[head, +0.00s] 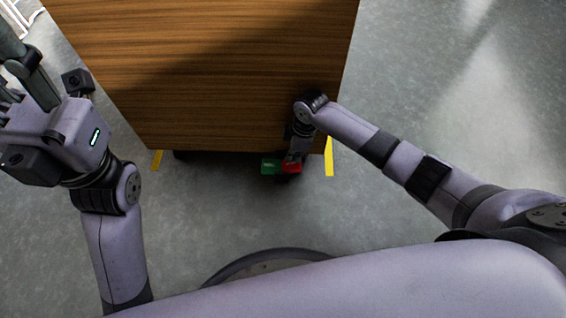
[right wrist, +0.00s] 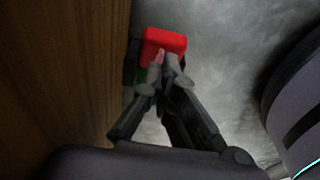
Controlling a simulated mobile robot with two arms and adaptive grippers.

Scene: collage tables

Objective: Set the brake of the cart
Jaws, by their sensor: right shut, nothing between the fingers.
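The cart (head: 220,70) has a wood-grain top and stands ahead of me. At its near edge, low down, a brake pedal shows a green part (head: 268,166) on the left and a red part (head: 291,168) on the right. My right gripper (head: 297,157) reaches down over the red part. In the right wrist view the shut, empty fingertips (right wrist: 165,60) overlap the near edge of the red part (right wrist: 165,41); whether they touch it I cannot tell. The green part is mostly hidden there. My left gripper (head: 35,80) is raised at the far left, away from the cart; its fingertips are unclear.
The cart's side (right wrist: 60,75) is close to my right gripper's left. Yellow floor marks (head: 329,157) show by the cart's near corners. The grey floor (head: 430,110) right of the cart is clear. A white frame stands at the top left corner.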

